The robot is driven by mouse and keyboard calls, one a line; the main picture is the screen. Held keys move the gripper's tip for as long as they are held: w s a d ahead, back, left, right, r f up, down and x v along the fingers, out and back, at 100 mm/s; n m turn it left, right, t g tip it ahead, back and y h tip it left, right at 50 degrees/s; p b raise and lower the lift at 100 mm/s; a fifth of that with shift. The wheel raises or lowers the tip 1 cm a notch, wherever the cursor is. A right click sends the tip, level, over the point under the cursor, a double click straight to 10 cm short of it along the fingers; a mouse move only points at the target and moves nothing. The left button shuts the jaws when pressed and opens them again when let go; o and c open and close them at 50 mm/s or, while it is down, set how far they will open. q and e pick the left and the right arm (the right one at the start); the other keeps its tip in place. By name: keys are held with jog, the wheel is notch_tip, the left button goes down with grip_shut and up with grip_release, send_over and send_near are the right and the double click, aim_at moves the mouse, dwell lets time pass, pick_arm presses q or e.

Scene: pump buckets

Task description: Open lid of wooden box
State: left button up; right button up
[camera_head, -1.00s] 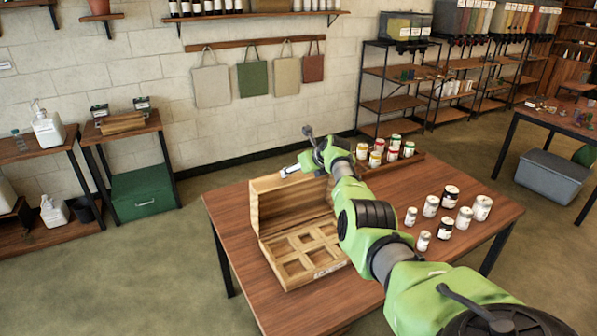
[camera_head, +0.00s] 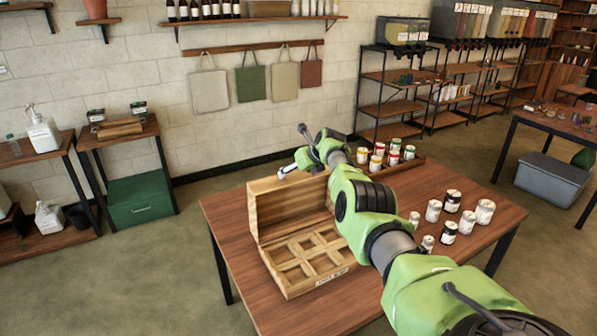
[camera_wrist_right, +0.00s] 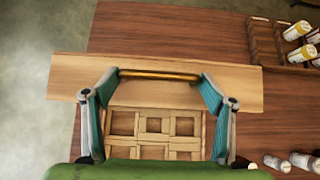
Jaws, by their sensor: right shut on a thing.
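The wooden box (camera_head: 290,283) stands on the brown table with its lid (camera_head: 275,212) raised roughly upright. Its divided inside shows in the head view and below the lid in the wrist view (camera_wrist_right: 155,123). My right gripper (camera_head: 284,173) is at the lid's top edge, with the arm reaching over the box's right side. In the wrist view my right gripper (camera_wrist_right: 158,76) has its fingers spread wide, one at each end of a brass-coloured bar (camera_wrist_right: 160,74) along the lid (camera_wrist_right: 235,82), and is shut on this bar. My left gripper is not in view.
Several jars (camera_head: 452,200) stand on the right of the table (camera_head: 235,262). More jars sit in a low wooden tray (camera_head: 408,166) behind my right arm. The table's left edge is clear, with open floor beyond it.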

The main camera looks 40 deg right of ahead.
jog(key=shift+w, duration=0.1)
dwell(0.6)
jog(key=o, duration=1.3)
jog(key=shift+a, duration=0.15)
jog(key=shift+r, duration=0.1)
jog(key=shift+s+r, duration=0.3)
jog(key=v, duration=1.1)
jog(key=shift+f, duration=0.1)
